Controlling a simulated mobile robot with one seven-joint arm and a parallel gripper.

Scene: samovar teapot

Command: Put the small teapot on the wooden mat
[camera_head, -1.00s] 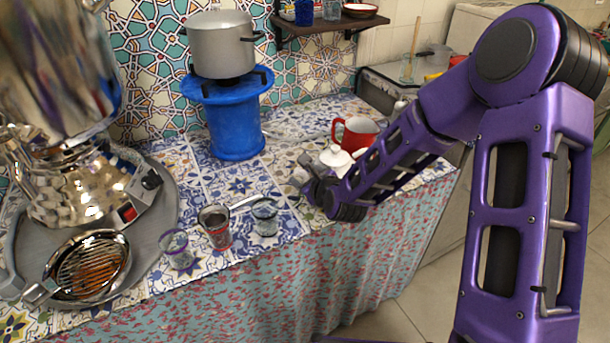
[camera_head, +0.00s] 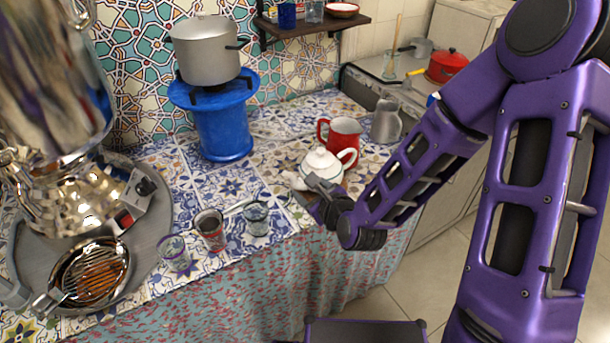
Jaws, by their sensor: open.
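The small white teapot (camera_head: 325,163) stands upright on the tiled counter, with its handle on the right and its lid on. My gripper (camera_head: 306,190) is open just in front of the teapot, toward the counter's front edge. One finger overlaps the teapot's lower front in the view; I cannot tell whether it touches. The teapot's lower front is partly hidden by the gripper. I cannot make out a wooden mat clearly; a brownish patch shows on the counter around the teapot and gripper, but I cannot tell what it is.
Small glasses (camera_head: 257,219) stand to the left near the front edge. A blue stove (camera_head: 222,130) bears a pot (camera_head: 205,52). A samovar (camera_head: 62,190) is far left.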

